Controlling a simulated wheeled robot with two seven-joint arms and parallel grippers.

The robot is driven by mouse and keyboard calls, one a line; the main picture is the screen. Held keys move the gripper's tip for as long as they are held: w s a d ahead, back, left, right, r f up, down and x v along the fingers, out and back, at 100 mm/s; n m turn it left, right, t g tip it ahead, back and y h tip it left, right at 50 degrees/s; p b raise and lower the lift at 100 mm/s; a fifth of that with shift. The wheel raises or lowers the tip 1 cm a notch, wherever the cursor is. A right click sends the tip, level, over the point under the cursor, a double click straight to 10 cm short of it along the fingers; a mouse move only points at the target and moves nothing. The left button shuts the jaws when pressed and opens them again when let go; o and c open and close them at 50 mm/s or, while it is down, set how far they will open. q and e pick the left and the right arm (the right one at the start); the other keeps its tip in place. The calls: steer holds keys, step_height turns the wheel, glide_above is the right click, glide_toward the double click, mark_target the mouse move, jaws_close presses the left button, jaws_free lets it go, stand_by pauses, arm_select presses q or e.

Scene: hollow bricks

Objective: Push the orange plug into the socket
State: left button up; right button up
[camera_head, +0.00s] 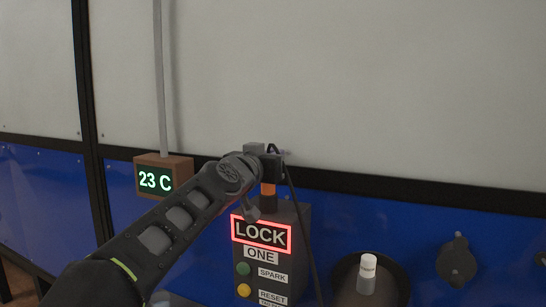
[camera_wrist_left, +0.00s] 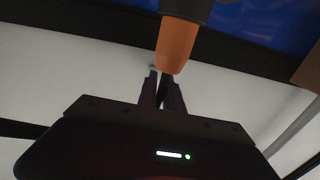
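The orange plug (camera_head: 267,189) is upright above the top of the dark LOCK box (camera_head: 301,234) in the head view. In the left wrist view the orange plug (camera_wrist_left: 177,45) tapers toward my fingers, with a dark part at its far end; whether it is seated in a socket there is hidden. My left gripper (camera_head: 267,164) is right above the plug, pointing down. In the left wrist view its fingers (camera_wrist_left: 161,92) are close together, just behind the plug's narrow end, with something dark between them. Contact or grip is unclear. My right gripper is out of view.
A black cable (camera_head: 306,245) runs down beside the box. The box has green (camera_head: 242,269) and yellow (camera_head: 243,290) buttons. A 23 C display (camera_head: 155,181) is at left. A dark round holder (camera_head: 400,283) with a pale bottle (camera_head: 367,274) is at lower right.

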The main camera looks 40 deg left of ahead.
arm_select(q)
steer(key=o, duration=0.4)
steer(key=shift+o, duration=0.2)
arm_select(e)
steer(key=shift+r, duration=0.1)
